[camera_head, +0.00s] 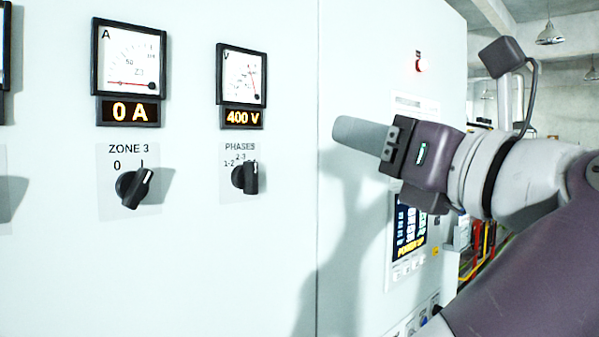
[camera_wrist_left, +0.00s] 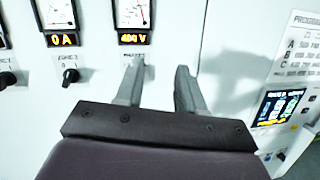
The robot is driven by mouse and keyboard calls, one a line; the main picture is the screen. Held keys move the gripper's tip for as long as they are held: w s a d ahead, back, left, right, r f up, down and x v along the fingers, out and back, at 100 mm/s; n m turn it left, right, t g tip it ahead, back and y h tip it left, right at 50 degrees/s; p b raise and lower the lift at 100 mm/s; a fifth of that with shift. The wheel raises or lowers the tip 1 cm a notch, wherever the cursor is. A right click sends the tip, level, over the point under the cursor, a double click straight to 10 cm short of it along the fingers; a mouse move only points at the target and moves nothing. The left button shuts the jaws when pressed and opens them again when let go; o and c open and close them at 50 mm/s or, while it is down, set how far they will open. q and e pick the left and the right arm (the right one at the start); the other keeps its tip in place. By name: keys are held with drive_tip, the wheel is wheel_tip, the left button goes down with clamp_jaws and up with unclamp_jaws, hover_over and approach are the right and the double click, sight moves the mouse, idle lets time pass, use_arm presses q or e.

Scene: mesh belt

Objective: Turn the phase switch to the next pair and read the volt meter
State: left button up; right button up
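The phase switch (camera_head: 245,177) is a black knob under the label PHASES on the pale panel. Its pointer stands roughly upright near the 2-3 mark; part of the scale is hidden by the knob. The volt meter (camera_head: 241,76) above it has a needle dial and an orange display (camera_head: 243,118) reading 400 V. The meter also shows in the left wrist view (camera_wrist_left: 133,14). My left gripper (camera_head: 340,132) is right of the switch, apart from it, with fingers pointing left. In the left wrist view its two fingers (camera_wrist_left: 157,68) are spread and empty, and the phase knob is hidden.
Left of the switch are the ZONE 3 knob (camera_head: 133,187) and an ammeter (camera_head: 129,60) reading 0 A. Right of the panel seam are a red lamp (camera_head: 421,64) and a control screen (camera_head: 410,226). The panel face between knobs and seam is clear.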

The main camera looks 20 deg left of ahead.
sight(256, 171)
use_arm(q)
drive_tip(key=s+a+f+n+g+h, duration=0.1)
drive_tip(key=s+a+f+n+g, duration=0.1)
drive_tip(key=a+f+n+g, duration=0.15)
drive_tip(key=p+x, duration=1)
drive_tip(key=p, duration=0.3)
drive_tip(key=shift+w+a+f, duration=0.15)
drive_tip(key=shift+w, duration=0.15)
drive_tip(key=shift+a+f, duration=0.2)
drive_tip(key=shift+a, duration=0.3)
drive_tip(key=shift+w+d, duration=0.1)
drive_tip(key=shift+d, duration=0.1)
clamp_jaws()
use_arm(e)
wheel_tip(256, 171, up, 12)
drive_tip(key=shift+w+d+r, duration=0.15)
drive_tip(key=shift+w+r, duration=0.05)
drive_tip(key=shift+r, duration=0.05)
